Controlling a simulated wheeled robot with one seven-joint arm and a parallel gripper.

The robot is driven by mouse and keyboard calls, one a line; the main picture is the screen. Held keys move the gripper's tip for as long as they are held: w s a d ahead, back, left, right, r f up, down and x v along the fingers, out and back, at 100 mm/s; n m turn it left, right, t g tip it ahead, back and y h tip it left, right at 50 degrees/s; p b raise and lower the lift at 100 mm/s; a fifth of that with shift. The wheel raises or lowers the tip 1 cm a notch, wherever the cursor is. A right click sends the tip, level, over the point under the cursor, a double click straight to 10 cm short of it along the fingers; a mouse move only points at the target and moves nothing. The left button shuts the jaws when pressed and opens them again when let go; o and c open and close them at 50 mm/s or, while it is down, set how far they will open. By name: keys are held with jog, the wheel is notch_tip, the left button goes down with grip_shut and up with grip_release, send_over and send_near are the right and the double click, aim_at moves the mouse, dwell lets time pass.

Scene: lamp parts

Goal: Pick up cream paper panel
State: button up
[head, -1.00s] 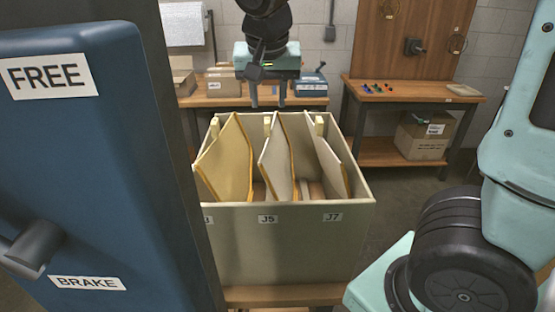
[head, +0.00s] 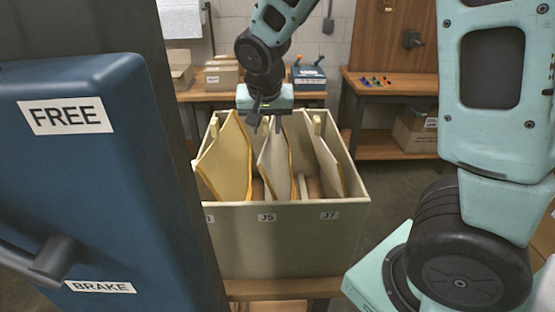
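Three pale panels with yellow-orange edges stand tilted in a beige crate (head: 290,245). The left panel (head: 225,162) is the yellowest cream. The middle panel (head: 273,165) is paler cream, and the right panel (head: 326,165) is off-white. I cannot tell for sure which is the cream paper panel. My gripper (head: 266,126) points down at the top of the middle panel, its two dark fingers apart. The panel's top edge is partly hidden by the gripper, and I cannot tell whether the fingers touch it.
Crate labels read J5 (head: 267,217) and J7 (head: 329,215); a third is partly hidden. A blue brake box (head: 80,190) blocks the left foreground. Behind stand a bench with boxes and a wooden table (head: 390,88) with small coloured parts.

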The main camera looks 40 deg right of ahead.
grip_shut()
notch_tip(320, 180, up, 18)
jog(key=b, duration=0.2)
jog(key=shift+b, duration=0.35)
